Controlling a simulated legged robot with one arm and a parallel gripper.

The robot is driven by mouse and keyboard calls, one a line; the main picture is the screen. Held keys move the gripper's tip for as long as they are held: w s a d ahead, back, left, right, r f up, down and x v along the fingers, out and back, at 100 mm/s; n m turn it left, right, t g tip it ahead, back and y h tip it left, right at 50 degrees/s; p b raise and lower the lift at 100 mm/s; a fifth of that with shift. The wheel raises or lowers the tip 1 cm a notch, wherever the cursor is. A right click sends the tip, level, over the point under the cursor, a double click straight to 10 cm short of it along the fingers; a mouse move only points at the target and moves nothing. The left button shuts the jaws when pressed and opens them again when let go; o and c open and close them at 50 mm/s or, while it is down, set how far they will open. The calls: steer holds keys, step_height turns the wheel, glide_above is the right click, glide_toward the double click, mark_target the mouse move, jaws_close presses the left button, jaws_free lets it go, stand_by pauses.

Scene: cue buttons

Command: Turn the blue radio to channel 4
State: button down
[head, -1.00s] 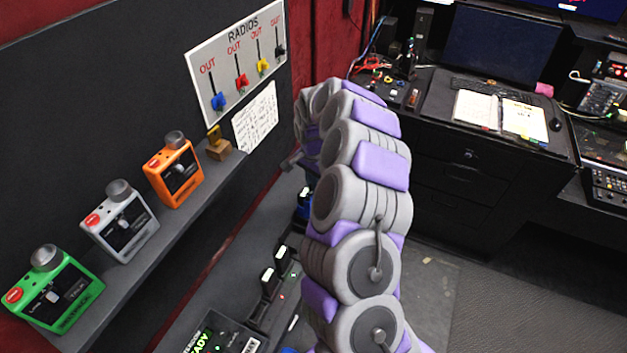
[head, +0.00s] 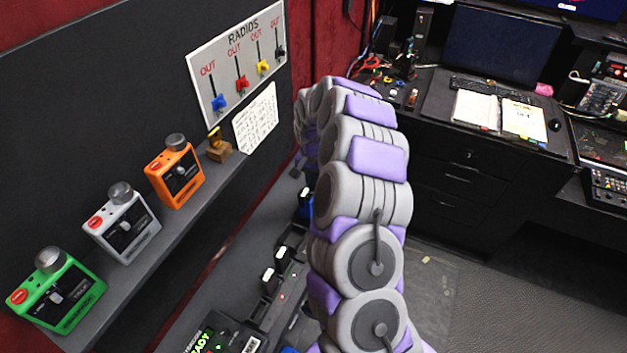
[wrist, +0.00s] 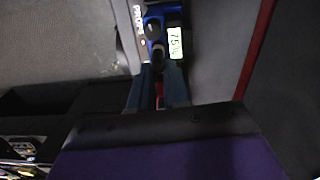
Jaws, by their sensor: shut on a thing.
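In the wrist view, the blue radio (wrist: 152,12) is at the top centre, beside a lit display that seems to read 75%. My gripper (wrist: 158,72) reaches up to it from below. Its fingers are shut on the radio's dark knob, which they partly cover. A red part shows between the fingers. In the head view, a blue body, likely the same radio (head: 304,207), shows only in part at the left edge of my arm. My gripper is hidden there behind the arm. The radio's channel setting cannot be read.
Green (head: 58,290), white (head: 122,222) and orange (head: 174,172) radios stand on the shelf at left. A RADIOS board (head: 240,65) with coloured sliders hangs above. Charger units (head: 278,275) with lit displays sit lower down. A desk (head: 470,140) stands at right.

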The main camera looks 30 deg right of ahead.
steer(key=c, duration=1.1)
jaws_free()
step_height(320, 180, up, 17)
steer(key=shift+w+r+p, duration=0.15)
steer(key=shift+w+p, duration=0.05)
steer(key=shift+p, duration=0.2)
steer(key=shift+a, duration=0.15)
